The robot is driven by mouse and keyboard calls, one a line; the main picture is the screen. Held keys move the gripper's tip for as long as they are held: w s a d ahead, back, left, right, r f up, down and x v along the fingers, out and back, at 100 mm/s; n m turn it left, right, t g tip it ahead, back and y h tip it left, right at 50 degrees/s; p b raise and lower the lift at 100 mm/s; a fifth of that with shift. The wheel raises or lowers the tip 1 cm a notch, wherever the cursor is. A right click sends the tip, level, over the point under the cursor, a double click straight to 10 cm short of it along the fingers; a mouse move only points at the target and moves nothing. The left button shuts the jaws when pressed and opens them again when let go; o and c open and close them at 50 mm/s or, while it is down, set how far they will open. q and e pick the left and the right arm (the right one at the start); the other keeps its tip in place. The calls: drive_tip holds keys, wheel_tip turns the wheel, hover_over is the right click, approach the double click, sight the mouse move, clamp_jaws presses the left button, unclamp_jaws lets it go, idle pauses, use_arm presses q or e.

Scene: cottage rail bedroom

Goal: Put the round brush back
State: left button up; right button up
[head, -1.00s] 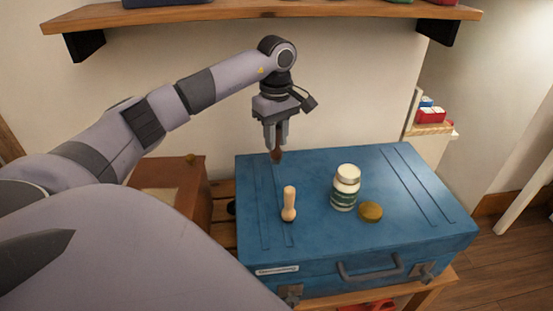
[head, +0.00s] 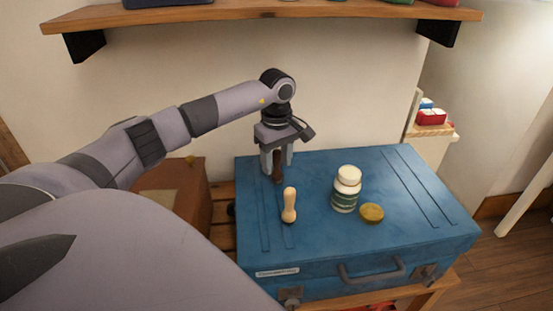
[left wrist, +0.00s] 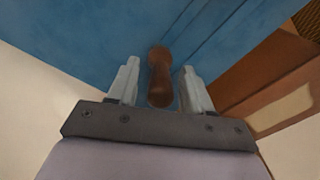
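A dark brown, turned wooden piece (head: 278,167) stands, seemingly upright, on the back left of the blue case's lid (head: 320,165). It also shows in the left wrist view (left wrist: 160,78). My left gripper (head: 277,165) points down over it, its fingers spread on both sides with gaps. A pale wooden piece with a rounded, wider foot (head: 289,207) stands in front of it on the lid. No bristles show on either, so I cannot tell which is the round brush. My right gripper is not in view.
A brown box (head: 180,190) is left of the case. A wooden shelf (head: 260,10) runs above. The case's right side is clear.

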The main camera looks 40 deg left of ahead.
use_arm(q)
drive_tip(key=shift+r, duration=0.1)
wheel_tip(320, 180, up, 12)
drive_tip(key=shift+r+p, duration=0.1)
drive_tip(key=shift+p, duration=0.55)
idle(0.5)
